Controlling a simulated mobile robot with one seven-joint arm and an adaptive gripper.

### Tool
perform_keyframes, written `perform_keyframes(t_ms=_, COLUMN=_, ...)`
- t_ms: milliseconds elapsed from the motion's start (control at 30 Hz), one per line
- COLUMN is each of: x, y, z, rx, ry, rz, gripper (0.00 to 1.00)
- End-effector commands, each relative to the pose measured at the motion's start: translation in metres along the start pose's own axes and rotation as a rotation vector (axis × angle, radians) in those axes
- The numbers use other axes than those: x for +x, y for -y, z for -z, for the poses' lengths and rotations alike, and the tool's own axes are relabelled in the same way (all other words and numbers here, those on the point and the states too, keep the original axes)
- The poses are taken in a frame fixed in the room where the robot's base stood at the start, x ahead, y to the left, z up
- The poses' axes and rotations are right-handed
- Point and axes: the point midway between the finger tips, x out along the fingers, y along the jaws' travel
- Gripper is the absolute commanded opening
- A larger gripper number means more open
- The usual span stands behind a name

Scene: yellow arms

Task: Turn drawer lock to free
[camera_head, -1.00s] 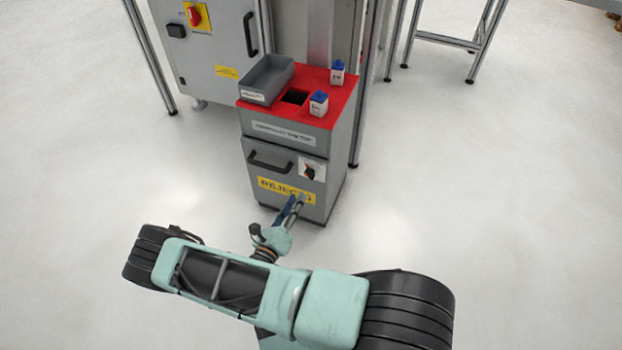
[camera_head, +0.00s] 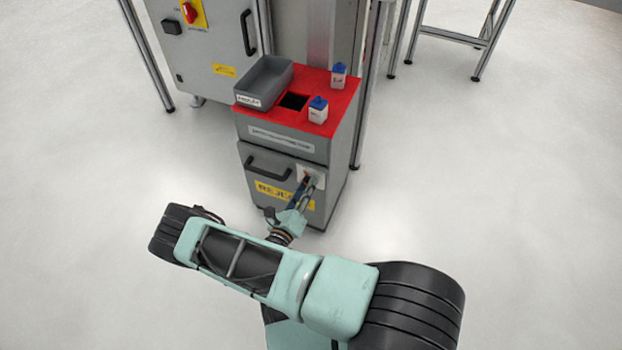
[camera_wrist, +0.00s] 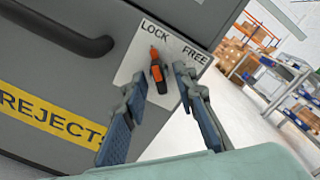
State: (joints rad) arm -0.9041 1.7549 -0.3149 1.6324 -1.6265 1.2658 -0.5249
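The drawer lock (camera_wrist: 157,72) is a black knob with an orange pointer on a white plate (camera_wrist: 142,58) marked LOCK and FREE. In the wrist view its orange tip points up toward the word LOCK. In the head view the plate (camera_head: 313,172) sits at the upper right of the grey drawer front (camera_head: 248,178), and my gripper partly covers it. My gripper (camera_wrist: 154,82) is open, with its fingertips on either side of the knob. I see gaps between the fingers and the knob; I cannot tell how deep the tips reach.
A black drawer handle (camera_wrist: 75,38) is left of the lock, above a yellow REJECTS label (camera_wrist: 45,115). A grey bin (camera_head: 264,82) and two small white bottles with blue caps (camera_head: 318,112) stand on the red top (camera_head: 340,108). The floor around the cabinet is clear.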

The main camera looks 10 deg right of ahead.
Motion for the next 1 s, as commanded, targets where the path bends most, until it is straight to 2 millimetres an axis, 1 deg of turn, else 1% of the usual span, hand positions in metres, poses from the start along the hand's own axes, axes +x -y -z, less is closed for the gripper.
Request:
perform_keyframes(t_ms=333, x=0.0014, y=-0.0004, z=-0.0004, rx=0.0, ry=0.002, rz=-0.002, gripper=0.25)
perform_keyframes(t_ms=567, x=0.0013, y=-0.0003, z=-0.0004, rx=0.0, ry=0.002, rz=-0.002, gripper=0.0)
perform_keyframes(t_ms=833, x=0.0013, y=0.0, z=-0.0005, rx=0.004, ry=0.002, rz=-0.001, gripper=0.0)
perform_keyframes(t_ms=1000, x=0.0014, y=0.0, z=-0.0004, rx=0.039, ry=0.002, rz=-0.001, gripper=0.0)
